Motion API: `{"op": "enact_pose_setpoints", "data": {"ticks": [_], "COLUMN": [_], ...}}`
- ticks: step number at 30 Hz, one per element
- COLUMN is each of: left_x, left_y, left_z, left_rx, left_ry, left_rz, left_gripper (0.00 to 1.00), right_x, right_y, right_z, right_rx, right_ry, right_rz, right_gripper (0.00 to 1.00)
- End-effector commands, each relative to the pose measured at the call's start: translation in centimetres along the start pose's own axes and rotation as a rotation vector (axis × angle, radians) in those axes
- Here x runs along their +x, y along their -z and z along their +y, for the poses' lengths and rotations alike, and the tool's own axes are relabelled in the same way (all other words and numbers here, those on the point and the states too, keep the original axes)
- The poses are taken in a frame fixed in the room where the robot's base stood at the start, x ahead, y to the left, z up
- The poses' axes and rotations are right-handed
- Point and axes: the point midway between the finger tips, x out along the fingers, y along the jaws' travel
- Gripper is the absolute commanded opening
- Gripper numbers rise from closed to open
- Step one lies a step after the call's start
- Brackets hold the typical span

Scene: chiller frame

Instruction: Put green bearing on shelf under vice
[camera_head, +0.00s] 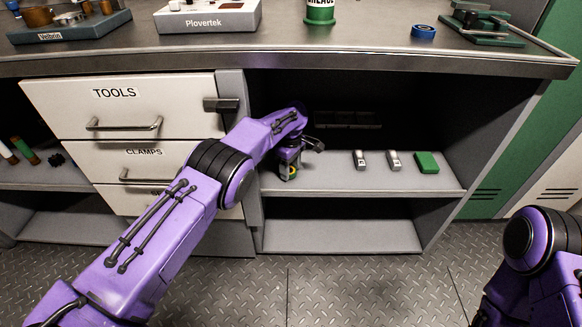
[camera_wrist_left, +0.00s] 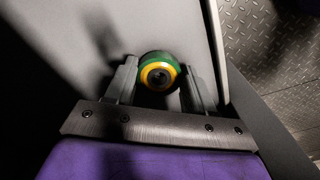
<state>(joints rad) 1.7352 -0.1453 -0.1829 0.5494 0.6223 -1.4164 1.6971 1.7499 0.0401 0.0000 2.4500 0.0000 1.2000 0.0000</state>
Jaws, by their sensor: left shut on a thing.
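The green bearing (camera_wrist_left: 158,72), with a yellow ring and dark centre, is between the two fingers of my left gripper (camera_wrist_left: 158,84) in the left wrist view. In the head view my left gripper (camera_head: 290,166) reaches into the open compartment under the bench, at the left end of its upper shelf (camera_head: 330,182). The gripper is shut on the bearing, which is mostly hidden there. It is low over the shelf; I cannot tell whether the bearing touches it. The green vice (camera_head: 486,30) is on the bench top at the right. My right arm shows at lower right, its gripper out of sight.
Two small metal parts (camera_head: 360,160) and a green block (camera_head: 427,163) stand farther right on the shelf. The drawers (camera_head: 130,110) and a divider are to the left. The bench edge (camera_head: 300,62) overhangs the compartment. A blue tape roll (camera_head: 423,32) lies on top.

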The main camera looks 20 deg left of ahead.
Motion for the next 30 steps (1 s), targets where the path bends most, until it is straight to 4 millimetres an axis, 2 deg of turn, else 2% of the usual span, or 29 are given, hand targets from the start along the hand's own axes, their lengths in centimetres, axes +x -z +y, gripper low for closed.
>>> {"op": "enact_pose_setpoints", "data": {"ticks": [10,11,13,23,26,30], "left_x": [0.8,0.7,0.7,0.2,-1.5,-5.0], "left_y": [0.0,0.0,0.0,0.0,0.0,0.1], "left_z": [0.0,0.0,0.0,0.0,0.1,0.1], "left_rx": [0.000,0.000,0.000,-0.001,-0.001,0.000], "left_ry": [-0.001,-0.001,-0.001,0.000,-0.002,-0.003], "left_rz": [0.000,0.000,0.000,0.000,0.000,0.001], "left_gripper": [0.14,0.60,0.83,0.83,0.83,0.83], "right_x": [0.6,0.5,0.5,0.3,-0.2,-1.2], "right_y": [-0.2,-0.2,-0.2,-0.1,0.1,0.5], "right_z": [-0.1,-0.1,-0.1,0.0,0.0,0.1], "right_rx": [0.000,0.000,0.000,0.000,0.000,0.000], "right_ry": [0.000,0.000,0.000,0.000,0.000,0.000], "right_rz": [0.000,0.000,0.000,0.000,0.000,0.000], "right_gripper": [0.79,0.79,0.79,0.79,0.79,0.79]}}
